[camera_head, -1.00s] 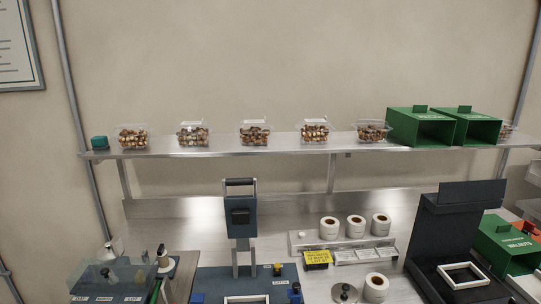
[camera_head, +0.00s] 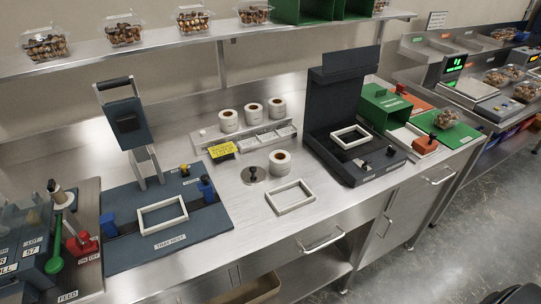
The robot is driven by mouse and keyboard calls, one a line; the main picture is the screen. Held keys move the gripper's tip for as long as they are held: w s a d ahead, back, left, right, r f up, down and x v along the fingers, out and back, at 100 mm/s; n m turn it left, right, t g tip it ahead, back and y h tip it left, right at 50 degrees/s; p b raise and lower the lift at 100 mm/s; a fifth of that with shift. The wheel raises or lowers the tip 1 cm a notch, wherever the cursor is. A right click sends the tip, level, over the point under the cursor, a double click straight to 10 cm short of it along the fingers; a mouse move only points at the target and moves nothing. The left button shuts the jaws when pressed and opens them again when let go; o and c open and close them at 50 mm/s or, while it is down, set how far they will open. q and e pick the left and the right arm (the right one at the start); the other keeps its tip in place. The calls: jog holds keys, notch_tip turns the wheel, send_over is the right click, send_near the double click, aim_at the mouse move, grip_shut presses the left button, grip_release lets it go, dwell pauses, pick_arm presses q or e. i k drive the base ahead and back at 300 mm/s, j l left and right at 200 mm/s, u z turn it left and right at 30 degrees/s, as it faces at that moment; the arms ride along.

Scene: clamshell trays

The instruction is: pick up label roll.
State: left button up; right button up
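Several white label rolls with brown cores are in view. Three stand in a row on a raised metal rack: a left roll (camera_head: 228,121), a middle roll (camera_head: 253,112) and a right roll (camera_head: 277,108). Another label roll (camera_head: 280,162) sits lower on the steel counter, in front of the rack and beside a round metal disc with a black knob (camera_head: 254,174). Neither of my grippers shows in the view.
A blue press station (camera_head: 215,226) stands left, and a tall dark machine (camera_head: 340,110) stands right. A white frame (camera_head: 290,197) lies on the counter before the rolls. A yellow sign (camera_head: 222,150) is on the rack's left. A shelf (camera_head: 180,47) with clamshell trays runs above.

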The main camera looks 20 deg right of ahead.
aim_at(280, 164)
jog(key=l+z, duration=0.4)
jog(key=l, duration=1.3)
